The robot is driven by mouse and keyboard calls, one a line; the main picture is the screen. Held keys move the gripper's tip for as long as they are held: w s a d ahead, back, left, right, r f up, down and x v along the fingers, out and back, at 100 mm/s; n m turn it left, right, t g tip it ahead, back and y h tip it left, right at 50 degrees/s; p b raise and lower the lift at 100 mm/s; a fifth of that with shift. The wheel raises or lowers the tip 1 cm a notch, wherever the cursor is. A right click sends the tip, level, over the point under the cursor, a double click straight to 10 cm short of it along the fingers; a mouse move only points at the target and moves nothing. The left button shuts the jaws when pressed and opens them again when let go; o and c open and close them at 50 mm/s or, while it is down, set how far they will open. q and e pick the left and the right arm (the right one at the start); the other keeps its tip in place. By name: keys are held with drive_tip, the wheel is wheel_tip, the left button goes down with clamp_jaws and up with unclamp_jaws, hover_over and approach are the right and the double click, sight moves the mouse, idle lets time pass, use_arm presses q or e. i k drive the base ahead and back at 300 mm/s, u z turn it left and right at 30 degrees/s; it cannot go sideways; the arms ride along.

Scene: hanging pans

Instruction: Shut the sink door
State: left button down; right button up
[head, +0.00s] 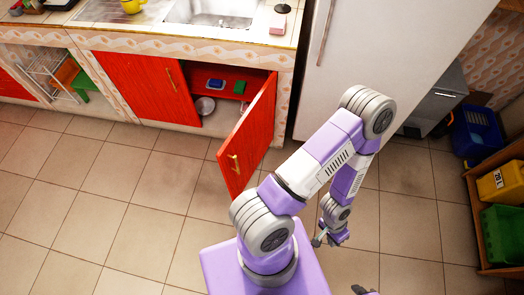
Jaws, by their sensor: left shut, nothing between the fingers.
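The red sink door (248,137) stands open under the counter, swung out from the right side of the sink cabinet. Its brass handle (234,163) is on the edge facing the room. The other red door (148,86) of this cabinet is shut. My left gripper (319,242) is shut and empty, low over the floor to the right of the open door and apart from it. My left arm passes in front of the floor beside the door. A small grey tip at the bottom edge may be my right gripper (364,290); its jaws cannot be made out.
Inside the cabinet are a pan (205,105), a blue item (215,85) and a green sponge-like item (239,87). A white fridge (395,50) stands right of the cabinet. A wooden shelf with bins (479,220) is at the far right. The tiled floor left of the door is clear.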

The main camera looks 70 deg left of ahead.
sight(239, 156)
drive_tip(key=i, duration=0.25)
drive_tip(key=u, duration=1.15)
